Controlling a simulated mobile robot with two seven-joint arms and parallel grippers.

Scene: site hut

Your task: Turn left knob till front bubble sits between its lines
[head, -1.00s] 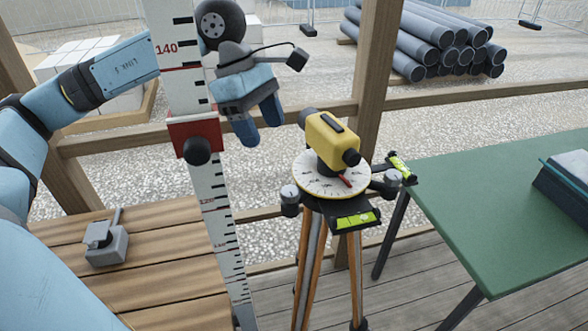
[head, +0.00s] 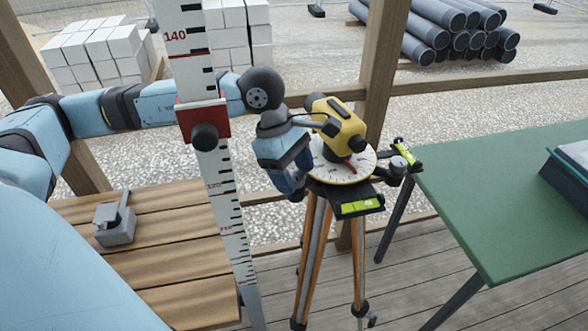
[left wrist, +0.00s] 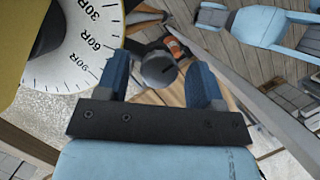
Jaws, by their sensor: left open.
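The yellow level (head: 336,124) stands on a white dial plate (head: 345,172) on a tripod. The front bubble vial (head: 360,206) is yellow-green in a black holder; its bubble is too small to place against the lines. My left gripper (head: 290,186) is open, pointing down at the plate's left side, and hides the left knob in the head view. In the left wrist view the grey left knob (left wrist: 158,68) appears between the two open blue fingers (left wrist: 160,75), with space either side; contact is not visible. My right gripper is out of view.
A second knob (head: 398,163) and side vial (head: 405,152) sit at the plate's right. The measuring staff (head: 222,185) with its red clamp (head: 203,124) stands left, before my forearm. A green table (head: 490,190) is right, a wooden bench (head: 180,270) left.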

